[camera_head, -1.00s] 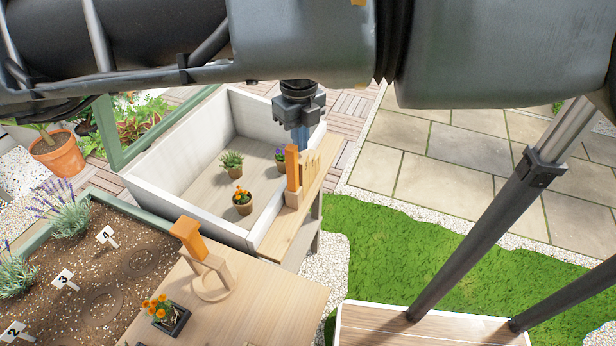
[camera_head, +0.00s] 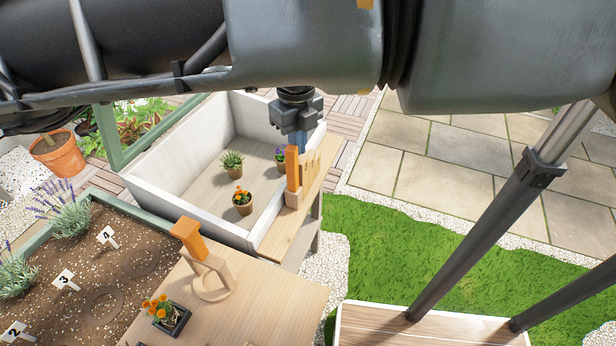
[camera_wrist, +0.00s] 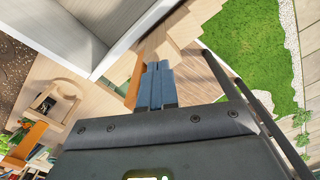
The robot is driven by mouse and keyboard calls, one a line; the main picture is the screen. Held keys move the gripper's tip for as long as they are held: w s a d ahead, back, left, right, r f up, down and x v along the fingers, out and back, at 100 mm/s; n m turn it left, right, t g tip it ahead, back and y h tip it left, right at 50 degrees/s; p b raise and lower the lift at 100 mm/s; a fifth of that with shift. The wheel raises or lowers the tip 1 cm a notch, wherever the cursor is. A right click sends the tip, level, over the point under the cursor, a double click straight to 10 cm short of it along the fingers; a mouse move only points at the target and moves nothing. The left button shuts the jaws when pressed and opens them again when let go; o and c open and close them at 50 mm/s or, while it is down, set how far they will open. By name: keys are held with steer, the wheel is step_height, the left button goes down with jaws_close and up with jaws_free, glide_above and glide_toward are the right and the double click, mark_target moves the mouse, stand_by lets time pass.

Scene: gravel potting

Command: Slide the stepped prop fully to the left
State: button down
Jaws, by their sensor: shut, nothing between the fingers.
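The stepped prop (camera_head: 311,176) is a light wooden piece with stepped edges on the ledge at the right side of the white planter box. An upright orange post (camera_head: 292,168) stands at its left end. In the wrist view the stepped edge (camera_wrist: 187,28) shows above my fingers, and the orange post (camera_wrist: 135,82) is just left of them. My gripper (camera_head: 299,143) is shut and empty, its blue fingers close behind and right of the post's top. I cannot tell whether they touch it. The fingers also show in the wrist view (camera_wrist: 158,78) and hide part of the ledge.
The white planter box (camera_head: 178,160) holds several small potted plants. A wooden table (camera_head: 260,300) in front carries a ring holder with an orange handle (camera_head: 187,236) and a black pot of orange flowers (camera_head: 168,318). Grass lies open to the right.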

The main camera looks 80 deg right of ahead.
steer(key=w+a, duration=0.2)
steer(key=a, duration=0.6)
steer(key=shift+a+p, duration=0.4)
stand_by(1.8)
steer(key=shift+d, duration=0.1)
step_height(320, 180, up, 8)
steer(key=d+p, duration=0.1)
steer(key=p, duration=0.6)
steer(key=shift+s+d, duration=0.2)
steer(key=shift+d, duration=0.15)
stand_by(0.4)
steer(key=shift+s+d, duration=0.1)
stand_by(0.4)
